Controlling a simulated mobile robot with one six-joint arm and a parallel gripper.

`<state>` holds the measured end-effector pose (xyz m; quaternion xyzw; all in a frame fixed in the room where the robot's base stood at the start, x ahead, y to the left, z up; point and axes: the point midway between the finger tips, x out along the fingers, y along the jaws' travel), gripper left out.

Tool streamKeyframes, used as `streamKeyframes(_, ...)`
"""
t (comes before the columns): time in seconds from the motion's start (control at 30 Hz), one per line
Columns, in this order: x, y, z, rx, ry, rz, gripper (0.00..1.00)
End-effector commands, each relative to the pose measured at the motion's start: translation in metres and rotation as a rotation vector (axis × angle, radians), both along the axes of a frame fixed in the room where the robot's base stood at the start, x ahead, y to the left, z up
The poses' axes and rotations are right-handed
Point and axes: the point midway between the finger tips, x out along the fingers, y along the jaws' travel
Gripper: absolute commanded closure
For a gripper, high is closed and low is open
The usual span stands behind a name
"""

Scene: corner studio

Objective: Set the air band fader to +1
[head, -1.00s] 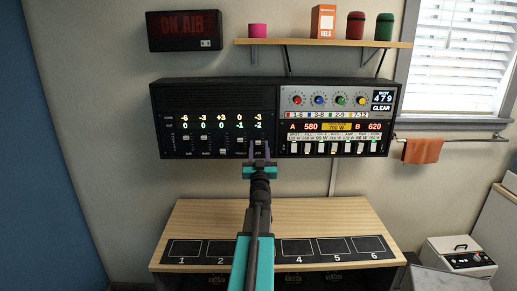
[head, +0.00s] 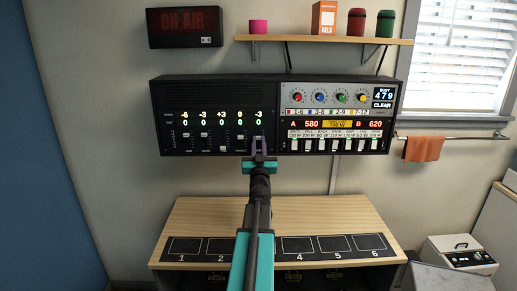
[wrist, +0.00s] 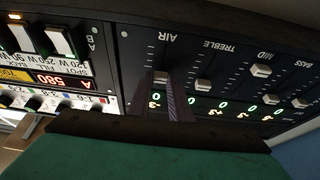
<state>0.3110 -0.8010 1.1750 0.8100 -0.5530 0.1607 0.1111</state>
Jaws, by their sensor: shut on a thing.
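The mixer panel (head: 212,145) hangs on the wall, with a row of vertical faders under two rows of readouts. The air fader is the rightmost in the head view; its cap (wrist: 160,77) shows under the AIR label in the wrist view, partly covered by my fingers. My gripper (head: 259,142) is shut on the air fader cap. Above it in the head view, the air column's green readout (head: 259,122) shows 0 and its amber readout (head: 259,113) shows -3. The other green readouts also show 0.
The treble fader cap (wrist: 203,84) is close beside my fingers. A lighting panel (head: 336,118) with knobs and white switches adjoins on the right. A shelf (head: 345,42) with small objects is above, and a wooden bench (head: 300,210) is below.

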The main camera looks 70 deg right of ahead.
Motion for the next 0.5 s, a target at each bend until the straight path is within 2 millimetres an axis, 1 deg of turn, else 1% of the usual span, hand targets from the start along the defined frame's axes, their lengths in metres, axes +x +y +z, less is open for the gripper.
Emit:
streamKeyframes(0.03,-0.0033,-0.0012,0.0001,0.001,-0.002,-0.005,1.00)
streamKeyframes(0.4,-0.0042,-0.0016,0.0034,0.002,-0.003,-0.005,1.00)
streamKeyframes(0.43,-0.0043,-0.0017,0.0034,0.002,-0.003,-0.005,0.77)
streamKeyframes(0.5,-0.0041,-0.0016,0.0034,0.002,-0.003,-0.005,0.65)
